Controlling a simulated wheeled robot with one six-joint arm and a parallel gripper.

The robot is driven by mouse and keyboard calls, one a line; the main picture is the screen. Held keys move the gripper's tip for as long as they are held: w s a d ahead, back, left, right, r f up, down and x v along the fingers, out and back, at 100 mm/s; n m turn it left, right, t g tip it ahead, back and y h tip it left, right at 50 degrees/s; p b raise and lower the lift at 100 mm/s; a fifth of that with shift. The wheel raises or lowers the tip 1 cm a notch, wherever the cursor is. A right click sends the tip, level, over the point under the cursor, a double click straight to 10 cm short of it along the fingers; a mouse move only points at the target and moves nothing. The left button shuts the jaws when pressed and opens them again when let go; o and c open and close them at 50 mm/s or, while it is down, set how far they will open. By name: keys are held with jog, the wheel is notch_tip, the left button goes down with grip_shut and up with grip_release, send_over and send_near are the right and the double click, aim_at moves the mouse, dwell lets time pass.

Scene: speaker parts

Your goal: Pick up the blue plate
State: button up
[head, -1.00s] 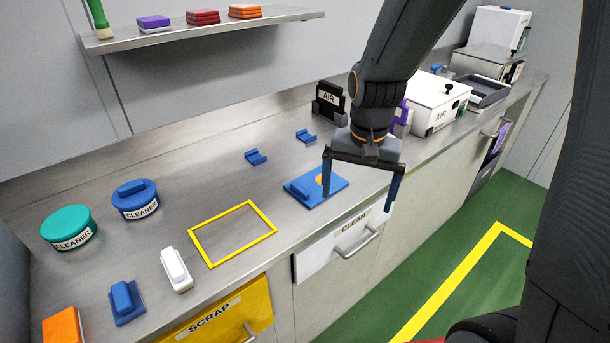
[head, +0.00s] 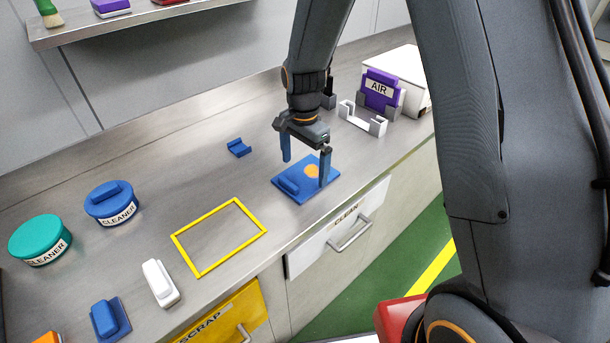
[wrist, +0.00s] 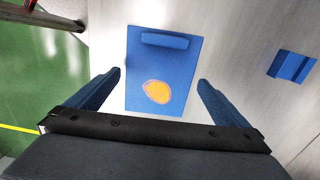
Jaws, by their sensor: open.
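The blue plate (head: 292,195) lies flat on the steel counter above the drawer marked CLEAN. It has a raised blue bar at one end and an orange round spot near the other. My gripper (head: 306,172) is open and empty, its fingers pointing down above the plate's far side. In the wrist view the plate (wrist: 158,60) lies between and beyond the two fingertips (wrist: 160,78), with the orange spot nearer to the gripper and the bar farther off. The fingers look apart from the plate.
A small blue bracket (head: 239,148) lies behind the plate. A yellow frame (head: 218,237) is marked to its left. A white holder (head: 362,119) and a purple AIR block (head: 381,90) stand to the right. Two CLEANER tubs (head: 112,203) stand far left.

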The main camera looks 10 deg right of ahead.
jog(key=shift+f, duration=1.1)
jog(key=shift+d, duration=0.1)
jog(key=c, duration=0.8)
jog(key=shift+c, duration=0.5)
jog(key=shift+r, duration=0.15)
